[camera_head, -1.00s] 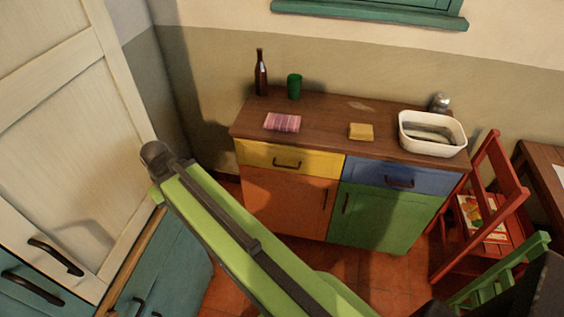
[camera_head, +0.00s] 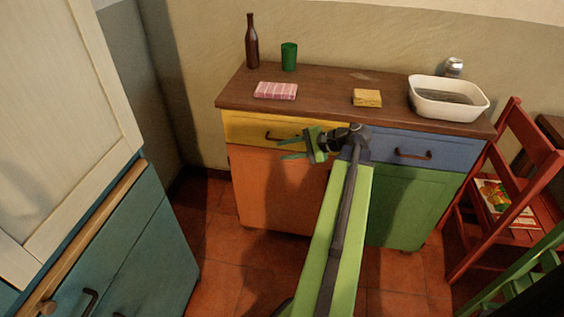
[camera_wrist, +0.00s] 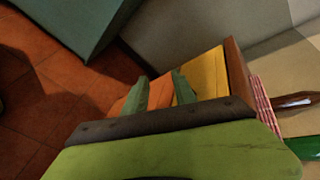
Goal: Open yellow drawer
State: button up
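The yellow drawer (camera_head: 243,129) is at the upper left of the sideboard and is closed. The handle cannot be made out in the wrist view.
A bottle (camera_head: 252,42), green cup (camera_head: 289,56), pink cloth (camera_head: 276,91), yellow sponge (camera_head: 367,97) and white basin (camera_head: 448,98) are on the sideboard top (camera_head: 320,88). A teal cabinet (camera_head: 150,250) stands left and a red chair (camera_head: 515,180) right. The tiled floor (camera_head: 240,270) between is clear.

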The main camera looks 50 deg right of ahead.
jog(key=s+d+m+t+h+b, duration=0.2)
jog(key=s+d+m+t+b, duration=0.15)
jog(key=s+d, duration=0.55)
jog(key=b+x, duration=0.1)
jog(key=x, duration=0.4)
jog(key=b+x, duration=0.1)
jog(key=x, duration=1.1)
jog(key=shift+w+d+r+b, duration=0.15)
jog(key=shift+w+r+b, duration=0.15)
jog(key=shift+b, duration=0.1)
jog(key=shift+c, duration=0.2)
grip_shut()
